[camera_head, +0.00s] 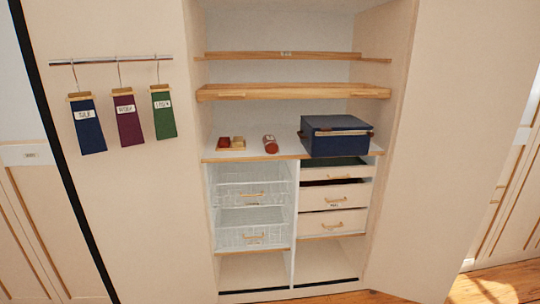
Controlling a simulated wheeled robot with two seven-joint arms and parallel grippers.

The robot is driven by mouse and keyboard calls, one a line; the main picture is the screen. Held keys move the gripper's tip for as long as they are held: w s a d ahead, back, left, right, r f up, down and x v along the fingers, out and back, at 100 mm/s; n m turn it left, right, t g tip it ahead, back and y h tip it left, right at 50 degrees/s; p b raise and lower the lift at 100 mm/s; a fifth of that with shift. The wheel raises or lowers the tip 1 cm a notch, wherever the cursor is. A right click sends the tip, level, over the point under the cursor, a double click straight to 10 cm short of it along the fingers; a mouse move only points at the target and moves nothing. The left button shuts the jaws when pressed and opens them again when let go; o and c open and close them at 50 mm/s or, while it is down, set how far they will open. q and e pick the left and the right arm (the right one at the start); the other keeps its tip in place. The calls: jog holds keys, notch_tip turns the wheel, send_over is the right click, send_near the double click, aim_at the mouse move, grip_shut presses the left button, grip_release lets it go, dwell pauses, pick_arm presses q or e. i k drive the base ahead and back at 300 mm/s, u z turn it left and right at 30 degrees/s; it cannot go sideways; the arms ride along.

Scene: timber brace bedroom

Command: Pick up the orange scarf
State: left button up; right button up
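No orange scarf can be made out in the head view. A small reddish-brown rolled item (270,144) with a pale mark lies on the middle shelf of the wardrobe; I cannot tell what it is. Left of it is a small item in red and tan parts (231,143). The insides of the closed drawers and of the blue box are hidden. Neither of my grippers is in view.
A blue lidded box (337,136) stands on the shelf's right. Below are wire baskets (254,204) and pale drawers (335,196), the top one slightly open. Blue, maroon and green labelled cloths (128,119) hang from a left rail. The right door (440,150) stands open.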

aim_at(271, 145)
jog(key=z, duration=1.2)
jog(key=i, duration=0.85)
jog(key=z, duration=0.55)
jog(key=i, duration=0.85)
jog(key=u, duration=0.5)
jog(key=i, duration=0.8)
jog(key=u, duration=0.75)
